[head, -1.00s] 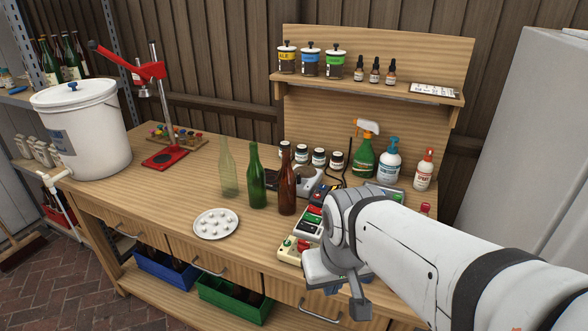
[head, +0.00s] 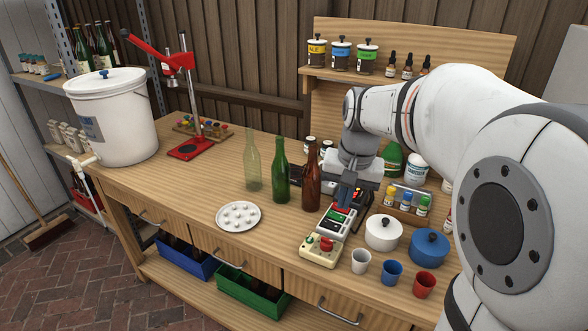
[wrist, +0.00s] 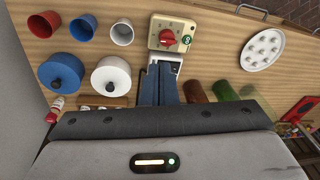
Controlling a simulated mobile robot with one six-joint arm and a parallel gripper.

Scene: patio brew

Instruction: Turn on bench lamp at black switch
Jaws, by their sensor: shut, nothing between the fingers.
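A white-edged switch panel (head: 322,230) lies on the bench, with small red, green and dark parts; the black switch cannot be made out clearly. My gripper (head: 344,200) points down over the panel's far part, its dark blue fingers shut and empty. Whether the fingertips touch the panel cannot be told. In the wrist view my fingers (wrist: 158,85) hide most of the panel, and only its pale end (wrist: 166,57) shows. The bench lamp cannot be made out.
A cream box with a red knob (head: 313,252) sits in front of the panel. Brown (head: 311,180) and green bottles (head: 281,175) stand close left. A white pot (head: 382,232), a blue pot (head: 429,246) and several cups stand right. Small bottles in a rack (head: 406,203) are behind.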

